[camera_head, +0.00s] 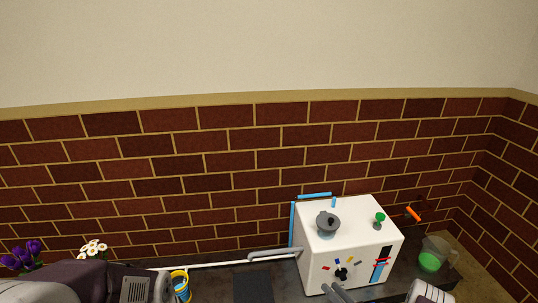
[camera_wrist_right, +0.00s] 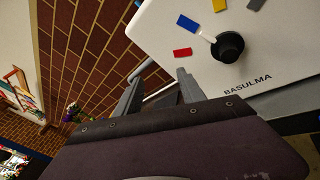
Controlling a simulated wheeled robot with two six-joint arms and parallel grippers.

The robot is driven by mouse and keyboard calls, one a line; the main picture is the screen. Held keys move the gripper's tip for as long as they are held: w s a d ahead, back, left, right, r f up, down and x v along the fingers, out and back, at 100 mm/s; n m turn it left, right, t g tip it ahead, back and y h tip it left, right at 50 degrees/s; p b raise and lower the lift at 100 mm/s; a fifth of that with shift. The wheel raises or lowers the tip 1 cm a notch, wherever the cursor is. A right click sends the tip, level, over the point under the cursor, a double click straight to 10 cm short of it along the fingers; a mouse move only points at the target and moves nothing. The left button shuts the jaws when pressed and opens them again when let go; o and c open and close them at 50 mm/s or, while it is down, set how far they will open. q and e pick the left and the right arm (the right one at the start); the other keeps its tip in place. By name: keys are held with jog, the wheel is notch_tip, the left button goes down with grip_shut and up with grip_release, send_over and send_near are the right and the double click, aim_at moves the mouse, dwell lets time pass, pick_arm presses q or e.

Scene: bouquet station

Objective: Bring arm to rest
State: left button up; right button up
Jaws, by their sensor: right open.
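My right gripper (camera_wrist_right: 158,76) is open in the right wrist view. Its two grey fingers stand apart with nothing held between them. They are near the front of a white appliance (camera_wrist_right: 285,70) with a black knob (camera_wrist_right: 228,46). In the head view a grey part of my right gripper (camera_head: 337,292) shows at the bottom edge, in front of the white appliance (camera_head: 312,272). Most of that arm is below the picture. A dark part of my left arm shows at the lower left of the head view, but its gripper is not in view.
A grey lidded pot (camera_head: 328,222) and a green goblet (camera_head: 379,219) stand on the appliance. A jug with green contents (camera_head: 431,260) is right of it. White flowers (camera_head: 93,249), purple flowers (camera_head: 22,257) and a yellow-blue can (camera_head: 180,285) are at left. A brick wall closes the back.

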jog(key=s+a+r+n+g+y+p, duration=0.1)
jog(key=s+a+r+n+g+y, duration=0.1)
jog(key=s+a+r+n+g, duration=0.45)
jog(key=s+a+r+n+g+y+p, duration=0.1)
jog(key=s+a+r+n+g+y, duration=0.1)
jog(key=s+a+r+n+g, duration=0.5)
jog(key=s+r+n+g+h+p, duration=0.25)
jog(key=s+n+g+h, duration=0.2)
jog(key=n, duration=0.65)
jog(key=s+d+r+n+t+h+p, duration=0.1)
jog(key=d+r+n+t+h, duration=0.35)
jog(key=r+n+h, duration=0.65)
pick_arm(q)
notch_tip(320, 180, up, 44)
jog(key=p, duration=3.8)
pick_arm(e)
notch_tip(320, 180, up, 35)
jog(key=n+y, duration=0.1)
jog(key=y, duration=0.2)
jog(key=shift+s+d+g, duration=0.2)
jog(key=shift+d+g, duration=0.15)
jog(key=shift+d, duration=0.05)
pick_arm(q)
jog(key=shift+r, duration=0.1)
pick_arm(e)
jog(key=shift+n+y, duration=0.25)
